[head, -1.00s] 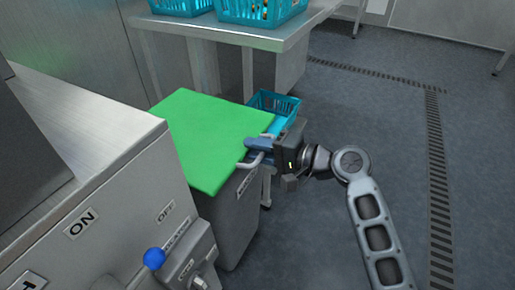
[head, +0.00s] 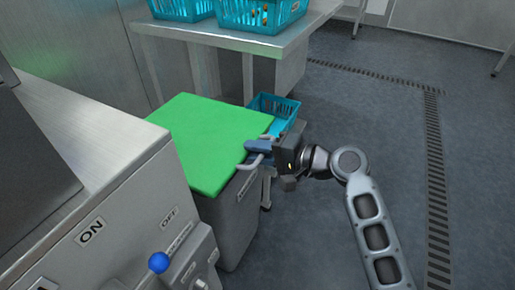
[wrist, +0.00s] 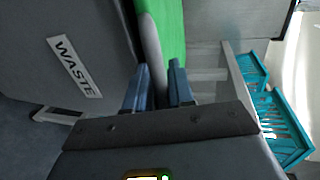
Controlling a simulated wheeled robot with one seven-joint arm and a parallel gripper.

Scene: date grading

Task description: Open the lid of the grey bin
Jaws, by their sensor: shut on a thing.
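The grey bin (head: 238,222) stands beside the steel machine, with its green lid (head: 205,140) lying flat and closed on top. A light grey handle (head: 247,163) sticks out from the lid's right edge. My gripper (head: 257,147) is at that edge with its blue fingers shut on the handle. In the wrist view the handle (wrist: 150,50) runs down between the two fingers (wrist: 158,90), with the green lid (wrist: 171,30) beside it. The bin's front (wrist: 65,45) there carries a WASTE label. The part of the handle between the fingers is partly hidden.
A steel machine with ON and OFF labels (head: 92,230) and a blue-knobbed lever (head: 158,262) stands at the left front. A steel table (head: 225,30) with teal baskets (head: 262,12) is behind the bin. Another teal basket (head: 275,107) sits low behind my gripper. Floor to the right is clear.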

